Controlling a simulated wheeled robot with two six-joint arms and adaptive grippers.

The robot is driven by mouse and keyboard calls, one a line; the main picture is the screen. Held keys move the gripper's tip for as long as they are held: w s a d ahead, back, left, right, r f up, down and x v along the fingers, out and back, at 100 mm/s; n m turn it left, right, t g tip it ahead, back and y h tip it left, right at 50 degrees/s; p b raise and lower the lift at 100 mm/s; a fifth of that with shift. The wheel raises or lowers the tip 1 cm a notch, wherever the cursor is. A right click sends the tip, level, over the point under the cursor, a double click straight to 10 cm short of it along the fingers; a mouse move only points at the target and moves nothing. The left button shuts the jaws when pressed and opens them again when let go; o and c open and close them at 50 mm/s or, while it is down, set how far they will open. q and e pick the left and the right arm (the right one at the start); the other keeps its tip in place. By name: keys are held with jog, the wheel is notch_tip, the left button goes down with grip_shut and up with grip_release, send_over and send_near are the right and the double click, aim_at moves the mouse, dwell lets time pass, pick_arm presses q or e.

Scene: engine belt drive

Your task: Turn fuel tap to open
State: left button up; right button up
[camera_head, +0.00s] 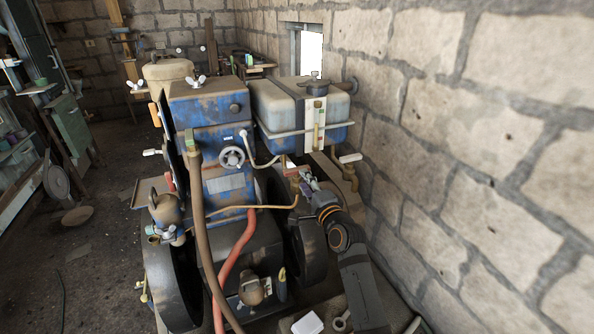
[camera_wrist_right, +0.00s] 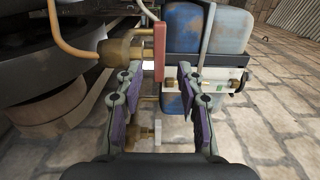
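The fuel tap, a brass fitting (camera_wrist_right: 118,52) with a flat red lever (camera_wrist_right: 160,48), shows in the right wrist view. The lever stands upright at the fitting's right end, and a copper pipe runs into the fitting from the left. My right gripper (camera_wrist_right: 158,78) is open, with purple-padded fingers on either side of the lever's lower end. I cannot tell whether either finger touches it. In the head view my right gripper (camera_head: 307,184) is below the blue and white fuel tank (camera_head: 290,112), and mostly hides the tap. My left gripper is not in view.
The blue engine (camera_head: 207,110) with its handwheel (camera_head: 232,157) stands left of my right arm. A red hose (camera_head: 236,250) and a brown hose (camera_head: 197,210) run down its front. A stone wall (camera_head: 470,130) lies close on the right. The floor at left is mostly open.

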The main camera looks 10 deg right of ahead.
aim_at(297, 168)
jog(key=w, duration=0.3)
jog(key=w+a, duration=0.1)
jog(key=w, duration=0.3)
jog(key=shift+a, duration=0.2)
jog(key=shift+f, duration=0.1)
grip_shut()
